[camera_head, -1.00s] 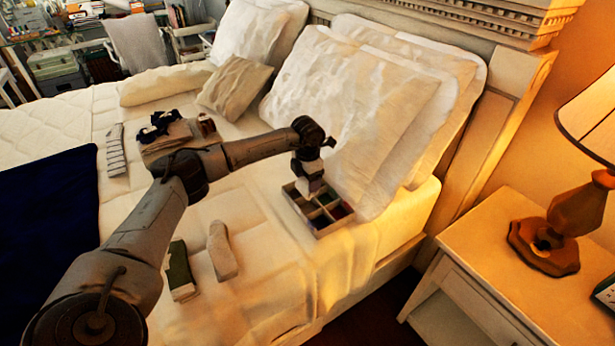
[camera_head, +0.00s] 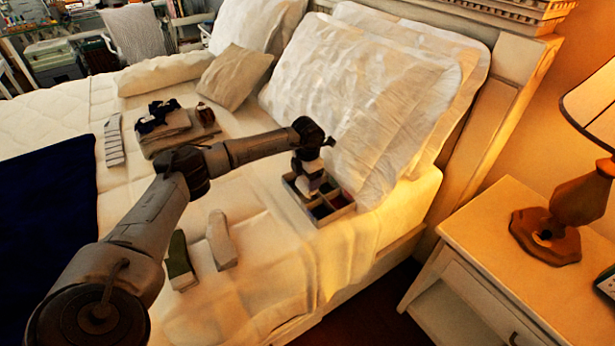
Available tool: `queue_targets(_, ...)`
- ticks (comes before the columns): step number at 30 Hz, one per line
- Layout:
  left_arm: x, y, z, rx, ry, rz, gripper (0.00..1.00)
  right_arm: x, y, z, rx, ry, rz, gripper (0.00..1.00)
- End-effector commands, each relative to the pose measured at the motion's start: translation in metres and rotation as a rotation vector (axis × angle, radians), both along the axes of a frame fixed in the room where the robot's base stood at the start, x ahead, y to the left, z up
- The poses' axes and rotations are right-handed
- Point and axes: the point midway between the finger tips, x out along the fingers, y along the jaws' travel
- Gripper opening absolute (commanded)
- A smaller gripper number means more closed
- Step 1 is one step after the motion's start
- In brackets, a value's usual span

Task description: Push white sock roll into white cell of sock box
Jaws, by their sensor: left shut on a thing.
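The sock box (camera_head: 333,217) is a small open box with several cells, lying on the bed in front of the pillows. Some of its cells hold dark and coloured contents. My left gripper (camera_head: 309,178) points down over the box's left, far part. It is shut on a small white thing, which looks like the white sock roll (camera_head: 308,187). The roll is mostly hidden by the gripper, and I cannot tell how deep it sits in the cell. My right gripper is not in view.
Pillows (camera_head: 350,100) stand close behind the box. A pale sock (camera_head: 221,240) and a green-and-white sock (camera_head: 181,262) lie left of it. Folded clothes (camera_head: 180,130) and a striped sock (camera_head: 114,141) lie farther back. A nightstand (camera_head: 500,245) with a lamp (camera_head: 565,215) is at right.

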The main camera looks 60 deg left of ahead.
Motion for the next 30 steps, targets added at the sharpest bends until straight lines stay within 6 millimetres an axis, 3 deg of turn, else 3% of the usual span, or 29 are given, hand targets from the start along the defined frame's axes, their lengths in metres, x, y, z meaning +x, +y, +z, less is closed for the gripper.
queue_targets(30,0.000,0.000,-0.014,0.000,0.000,0.000,0.47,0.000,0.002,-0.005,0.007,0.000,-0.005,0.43)
